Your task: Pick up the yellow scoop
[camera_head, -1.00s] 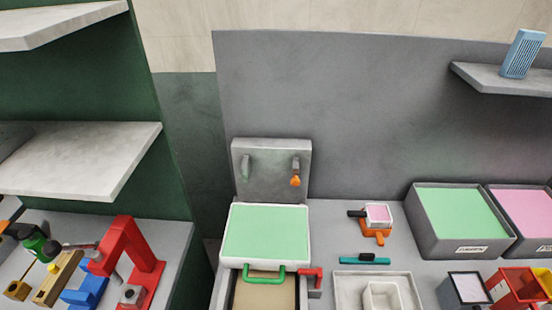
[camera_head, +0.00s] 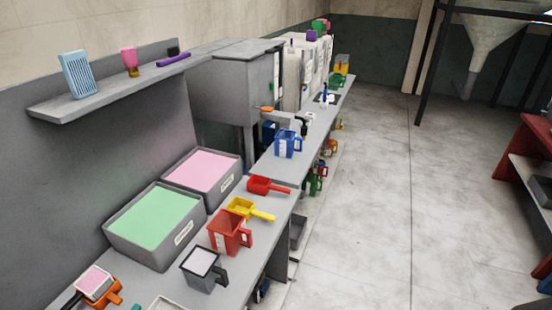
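The yellow scoop (camera_head: 249,209) lies on the grey bench, with its handle pointing right toward the bench's front edge. It sits just behind a red jug (camera_head: 230,232) and in front of a red scoop (camera_head: 267,185); the jug stands close to it and may cover a little of its near side. Neither of my grippers shows in the head view.
A green-filled bin (camera_head: 153,222) and a pink-filled bin (camera_head: 203,174) stand left of the scoop. A dark grey jug (camera_head: 203,268) is nearer. A blue jug (camera_head: 288,143) is farther along. The floor (camera_head: 390,220) to the right is open.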

